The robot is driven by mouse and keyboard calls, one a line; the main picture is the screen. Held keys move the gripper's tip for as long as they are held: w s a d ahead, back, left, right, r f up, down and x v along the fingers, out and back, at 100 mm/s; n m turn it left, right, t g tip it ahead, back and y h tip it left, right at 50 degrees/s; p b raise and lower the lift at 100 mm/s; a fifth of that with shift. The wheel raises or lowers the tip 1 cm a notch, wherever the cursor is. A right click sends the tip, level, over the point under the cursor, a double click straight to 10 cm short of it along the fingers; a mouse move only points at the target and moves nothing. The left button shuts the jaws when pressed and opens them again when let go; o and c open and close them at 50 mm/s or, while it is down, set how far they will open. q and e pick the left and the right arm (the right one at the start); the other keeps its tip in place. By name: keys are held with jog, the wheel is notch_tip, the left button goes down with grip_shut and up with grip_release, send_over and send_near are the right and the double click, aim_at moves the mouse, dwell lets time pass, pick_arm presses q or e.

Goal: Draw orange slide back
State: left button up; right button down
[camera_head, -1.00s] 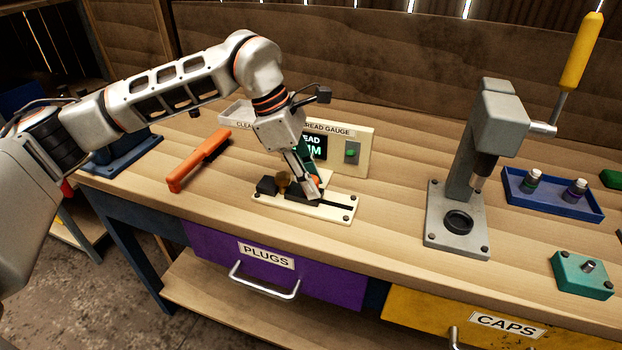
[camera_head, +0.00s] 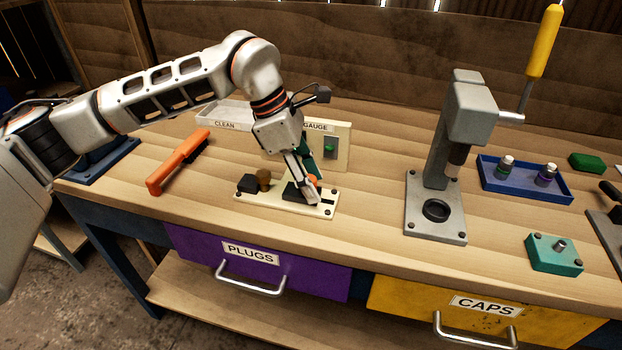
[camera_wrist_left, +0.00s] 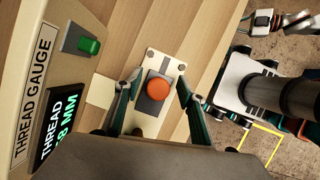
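The orange slide knob (camera_wrist_left: 157,88) sits on a dark sliding block (camera_head: 294,194) on the cream base plate (camera_head: 243,208) of the thread gauge. My left gripper (camera_head: 309,194) is down at the knob. In the left wrist view its two fingers (camera_wrist_left: 158,79) stand on either side of the knob, with a visible gap to each side, so it looks open. In the head view the fingers mostly hide the knob. A brown plug (camera_head: 263,177) stands at the plate's left end by a black block, clear of the sliding block. A small, unclear part that looks like my right gripper (camera_wrist_left: 262,21) shows in the wrist view.
The gauge panel with a green switch (camera_head: 330,149) stands behind the plate. An orange-handled brush (camera_head: 178,162) lies to the left. A grey press (camera_head: 436,207) stands to the right, with a blue tray (camera_head: 555,192) beyond. Bench between gauge and press is clear.

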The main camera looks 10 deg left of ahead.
aim_at(289, 192)
pick_arm(q)
jog(key=v, duration=1.2)
jog(key=shift+d, duration=0.1)
